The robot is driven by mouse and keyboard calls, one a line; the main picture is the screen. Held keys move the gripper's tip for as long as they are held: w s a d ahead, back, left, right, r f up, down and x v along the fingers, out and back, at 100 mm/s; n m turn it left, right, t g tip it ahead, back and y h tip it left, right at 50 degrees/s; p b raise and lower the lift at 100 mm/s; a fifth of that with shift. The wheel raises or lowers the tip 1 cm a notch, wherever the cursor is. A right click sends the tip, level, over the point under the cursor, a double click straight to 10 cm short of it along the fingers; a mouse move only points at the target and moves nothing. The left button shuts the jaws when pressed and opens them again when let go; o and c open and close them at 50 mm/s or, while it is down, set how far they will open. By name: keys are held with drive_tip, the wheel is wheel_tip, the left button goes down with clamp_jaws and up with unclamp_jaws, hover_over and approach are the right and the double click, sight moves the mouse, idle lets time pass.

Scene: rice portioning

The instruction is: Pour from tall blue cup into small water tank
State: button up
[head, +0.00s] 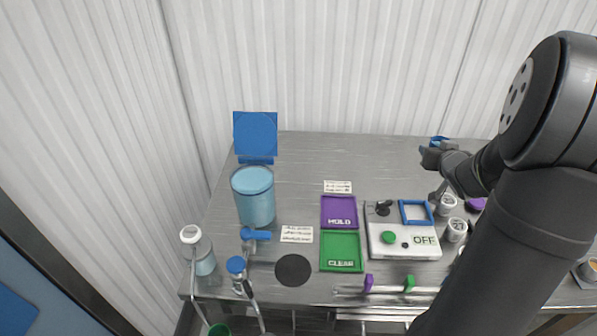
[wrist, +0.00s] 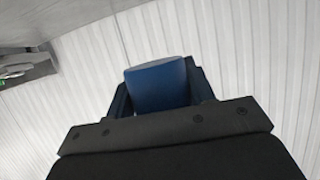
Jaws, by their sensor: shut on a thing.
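My gripper (head: 432,158) is at the back right of the table in the head view, shut on the tall blue cup (head: 439,139). Most of the cup is hidden there by the gripper. In the wrist view the blue cup (wrist: 156,86) sits between the two dark fingers; its contents do not show. A light blue, see-through tank (head: 254,202) stands at the left of the table, with a blue tap in front and a blue square panel (head: 255,133) upright behind it. My gripper is well to its right.
A white device marked OFF (head: 404,249) with a blue square frame (head: 416,212) stands mid-table. Purple HOLD (head: 339,211) and green CLEAR (head: 342,251) trays lie beside it. White cups (head: 456,229) stand near my arm. A capped bottle (head: 198,251) is at the left edge.

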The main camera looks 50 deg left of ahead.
drive_tip(key=s+a+r+n+g+y, duration=0.1)
drive_tip(key=s+a+r, duration=0.15)
drive_tip(key=a, duration=0.35)
drive_tip(key=s+a+r+n+g+y, duration=0.1)
drive_tip(key=s+a, duration=0.2)
drive_tip(key=a, duration=0.3)
drive_tip(key=s+a+r+n+g, duration=0.2)
drive_tip(key=s+a+r, duration=0.1)
drive_tip(key=s+a, duration=0.4)
drive_tip(key=s+a+r+n+g+y, duration=0.1)
drive_tip(key=s+a+r+n+g, duration=0.1)
drive_tip(key=s+a, duration=0.5)
drive_tip(key=s+a+r+n+g+y, duration=0.1)
drive_tip(key=s+a+r, duration=0.4)
drive_tip(key=s, duration=0.9)
drive_tip(key=shift+a+n+g, duration=0.6)
drive_tip(key=shift+a+g, duration=0.2)
drive_tip(key=shift+a, duration=0.35)
drive_tip(key=s+d+f+n+g, duration=0.1)
drive_tip(key=s+f+g, duration=0.1)
drive_tip(key=s+f, duration=1.3)
drive_tip(key=s, duration=0.2)
drive_tip(key=shift+s+d+n, duration=0.35)
drive_tip(key=shift+s+n, duration=0.05)
drive_tip(key=shift+f, duration=0.1)
